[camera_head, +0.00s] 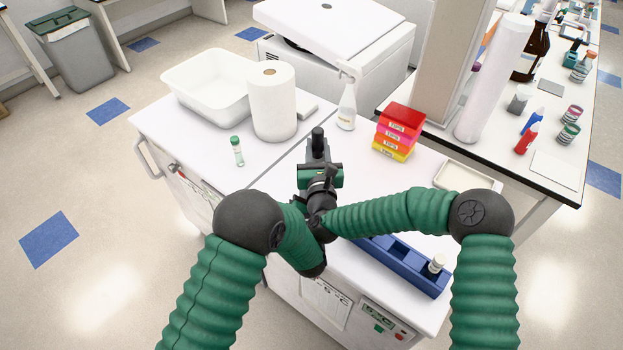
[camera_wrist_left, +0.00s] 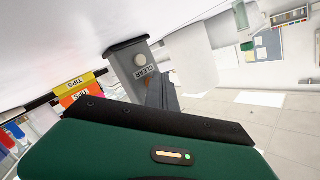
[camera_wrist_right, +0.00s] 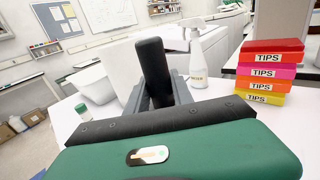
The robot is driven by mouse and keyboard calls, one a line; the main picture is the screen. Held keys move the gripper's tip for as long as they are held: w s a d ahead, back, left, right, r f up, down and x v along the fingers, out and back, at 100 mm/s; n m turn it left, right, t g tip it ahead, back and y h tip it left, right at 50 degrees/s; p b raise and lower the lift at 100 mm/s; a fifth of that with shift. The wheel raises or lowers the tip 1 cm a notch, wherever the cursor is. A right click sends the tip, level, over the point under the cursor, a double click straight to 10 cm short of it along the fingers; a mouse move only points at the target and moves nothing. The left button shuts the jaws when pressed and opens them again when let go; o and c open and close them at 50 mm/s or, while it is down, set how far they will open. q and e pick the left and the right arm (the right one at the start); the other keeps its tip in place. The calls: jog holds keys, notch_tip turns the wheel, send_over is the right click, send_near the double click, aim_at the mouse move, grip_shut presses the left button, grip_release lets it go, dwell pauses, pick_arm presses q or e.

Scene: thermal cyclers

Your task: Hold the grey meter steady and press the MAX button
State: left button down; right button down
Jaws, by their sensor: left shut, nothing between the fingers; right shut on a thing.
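The grey meter (camera_wrist_left: 127,67) shows in the left wrist view as a grey body with a darker end, a round pale button and a label reading CLEAR; no MAX label is legible. In the right wrist view its dark, rounded upright part (camera_wrist_right: 152,65) stands between the fingers of my right gripper (camera_wrist_right: 158,90), which is shut on it. The head view shows the meter (camera_head: 318,143) small and dark, above the green gripper (camera_head: 316,165). My left gripper (camera_wrist_left: 162,92) is shut and empty, its tips close to the button; I cannot tell whether they touch. In the head view the arms overlap and largely hide it.
A blue rack (camera_head: 400,265) holds a small white-capped vial (camera_head: 436,264) at front right. Stacked tip boxes (camera_head: 398,133) and a spray bottle (camera_head: 347,108) stand behind. A green-capped tube (camera_head: 237,151), paper roll (camera_head: 273,105) and white tub (camera_head: 207,85) are left. Bench surface around the tube is clear.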

pick_arm(q)
jog(key=shift+s+a+r, duration=0.15)
jog(key=shift+s+a, duration=0.2)
jog(key=shift+s, duration=0.15)
jog(key=shift+s+a, duration=0.2)
jog(key=shift+s, duration=0.05)
pick_arm(e)
jog(key=shift+d, duration=0.1)
pick_arm(q)
jog(key=shift+s+a, duration=1.5)
jog(key=shift+s, duration=0.2)
pick_arm(e)
jog(key=c, duration=1)
grip_release()
jog(key=shift+c, duration=0.2)
